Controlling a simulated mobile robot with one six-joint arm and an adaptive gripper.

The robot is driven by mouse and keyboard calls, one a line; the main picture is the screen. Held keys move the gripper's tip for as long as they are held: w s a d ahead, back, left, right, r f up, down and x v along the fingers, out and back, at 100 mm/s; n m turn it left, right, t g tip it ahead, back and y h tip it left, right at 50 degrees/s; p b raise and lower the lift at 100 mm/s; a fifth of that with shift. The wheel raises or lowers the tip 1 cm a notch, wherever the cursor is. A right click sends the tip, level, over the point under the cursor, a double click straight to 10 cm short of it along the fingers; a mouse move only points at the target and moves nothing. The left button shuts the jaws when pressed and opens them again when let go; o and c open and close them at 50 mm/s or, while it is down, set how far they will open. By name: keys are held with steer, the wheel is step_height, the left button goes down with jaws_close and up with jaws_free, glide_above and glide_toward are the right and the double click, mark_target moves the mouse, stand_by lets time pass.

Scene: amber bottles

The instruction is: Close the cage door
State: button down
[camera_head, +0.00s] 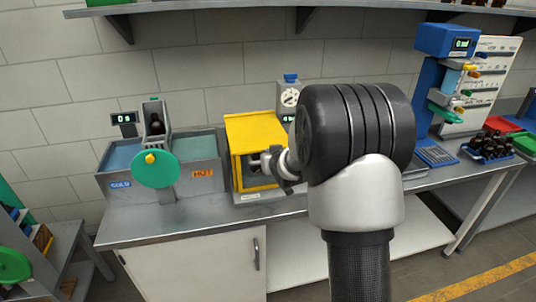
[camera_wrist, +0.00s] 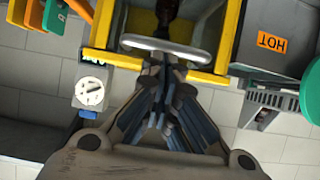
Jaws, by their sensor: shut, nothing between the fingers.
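The yellow cage (camera_head: 255,128) stands on the metal bench beside the blue and grey bath. Its yellow-framed front (camera_wrist: 208,77) fills the upper middle of the wrist view, with a pale horizontal bar (camera_wrist: 140,42) across it. My gripper (camera_head: 268,161) is at the cage front in the head view. In the wrist view my gripper (camera_wrist: 165,60) is shut and empty, its fingertips right at the bar. I cannot tell whether they touch it. A dark bottle (camera_wrist: 168,14) shows beyond the bar. My arm hides the cage's right side, and how far the door stands open is unclear.
The bath with a HOT label (camera_head: 203,173) and a green disc (camera_head: 154,168) stands close left of the cage. A grey device with a dial (camera_head: 289,97) is behind it on the right. A blue stand (camera_head: 432,95) and a bottle rack (camera_head: 488,146) are farther right.

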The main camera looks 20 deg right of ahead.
steer(key=shift+s+f+b, duration=0.1)
steer(key=shift+f+b, duration=0.8)
steer(key=shift+f, duration=0.55)
